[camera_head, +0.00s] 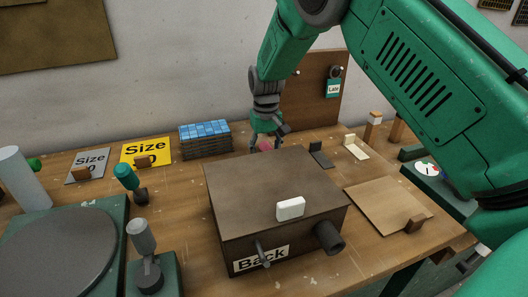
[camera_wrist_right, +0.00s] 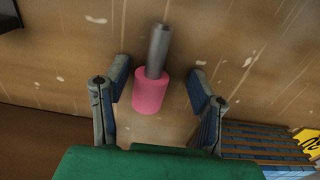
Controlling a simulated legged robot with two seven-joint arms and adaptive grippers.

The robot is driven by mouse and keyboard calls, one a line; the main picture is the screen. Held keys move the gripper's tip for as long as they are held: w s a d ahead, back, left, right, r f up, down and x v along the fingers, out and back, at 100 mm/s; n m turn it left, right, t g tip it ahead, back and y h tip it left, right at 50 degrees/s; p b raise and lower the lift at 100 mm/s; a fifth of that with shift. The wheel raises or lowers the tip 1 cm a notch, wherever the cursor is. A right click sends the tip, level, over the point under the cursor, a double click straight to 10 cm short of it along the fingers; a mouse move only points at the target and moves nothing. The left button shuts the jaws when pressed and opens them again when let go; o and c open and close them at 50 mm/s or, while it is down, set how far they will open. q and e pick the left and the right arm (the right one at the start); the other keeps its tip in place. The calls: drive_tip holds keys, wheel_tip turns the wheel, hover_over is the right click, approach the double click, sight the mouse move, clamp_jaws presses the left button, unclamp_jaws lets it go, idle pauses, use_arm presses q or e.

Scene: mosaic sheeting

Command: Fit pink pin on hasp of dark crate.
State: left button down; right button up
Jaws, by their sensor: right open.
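The pink pin (camera_wrist_right: 151,92), a pink cylinder with a grey rod, lies on the wooden table. It also shows partly in the head view (camera_head: 265,145), behind the dark crate. My right gripper (camera_wrist_right: 158,80) is open, with one finger on each side of the pin and gaps between. In the head view the right gripper (camera_head: 266,138) hangs low at the crate's far side. The dark crate (camera_head: 270,185) is a brown box labelled "Back". Its front bears a grey lever (camera_head: 262,254) and a dark round tube (camera_head: 330,237); which part is the hasp I cannot tell.
A white block (camera_head: 290,208) sits at the crate's front top edge. A stack of blue tiles (camera_head: 205,137) stands left of my right gripper. A dark turntable (camera_head: 55,245) fills the left front. A wooden board (camera_head: 385,203) lies right of the crate.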

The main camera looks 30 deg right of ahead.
drive_tip(key=shift+d, duration=0.3)
drive_tip(key=c, duration=1.1)
drive_tip(key=shift+s+d+f, duration=0.1)
drive_tip(key=shift+d+f, duration=0.05)
drive_tip(key=shift+d, duration=0.2)
clamp_jaws()
drive_tip(key=shift+a, duration=0.1)
